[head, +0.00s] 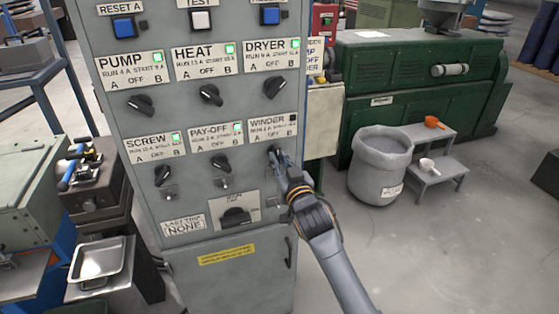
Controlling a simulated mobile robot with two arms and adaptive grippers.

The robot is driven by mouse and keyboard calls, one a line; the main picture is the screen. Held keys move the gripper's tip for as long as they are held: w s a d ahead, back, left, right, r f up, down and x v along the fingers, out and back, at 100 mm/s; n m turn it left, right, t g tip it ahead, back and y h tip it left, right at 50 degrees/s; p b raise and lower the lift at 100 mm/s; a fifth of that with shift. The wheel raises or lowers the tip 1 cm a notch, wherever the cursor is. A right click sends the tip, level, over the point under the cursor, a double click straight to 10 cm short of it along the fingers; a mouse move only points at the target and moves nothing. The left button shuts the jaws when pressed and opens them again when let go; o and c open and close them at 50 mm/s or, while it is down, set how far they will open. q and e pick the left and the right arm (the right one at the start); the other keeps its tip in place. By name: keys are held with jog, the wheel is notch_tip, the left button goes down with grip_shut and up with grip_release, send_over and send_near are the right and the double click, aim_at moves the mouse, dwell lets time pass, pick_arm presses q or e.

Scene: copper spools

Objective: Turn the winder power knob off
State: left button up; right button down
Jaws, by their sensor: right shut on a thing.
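The grey control cabinet (146,205) stands in front of me with rows of black knobs. The winder label (272,128) is at the right end of the lower row, and its small lamp (292,118) is dark. The winder knob (274,152) is below that label and partly hidden by my right gripper (281,159). That gripper is shut on the knob, its arm reaching up from the lower right. The knob's exact pointing direction cannot be told. My left gripper is not in view.
The screw knob (162,175) and pay-off knob (221,163) sit left of the winder knob; their lamps are green. A larger main knob (236,217) is just below. A grey sack bin (380,167) and step stool (440,160) stand right, with open floor before them.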

jog(key=c, duration=1.3)
grip_release()
jog(key=shift+c, duration=0.2)
jog(key=v, duration=1.2)
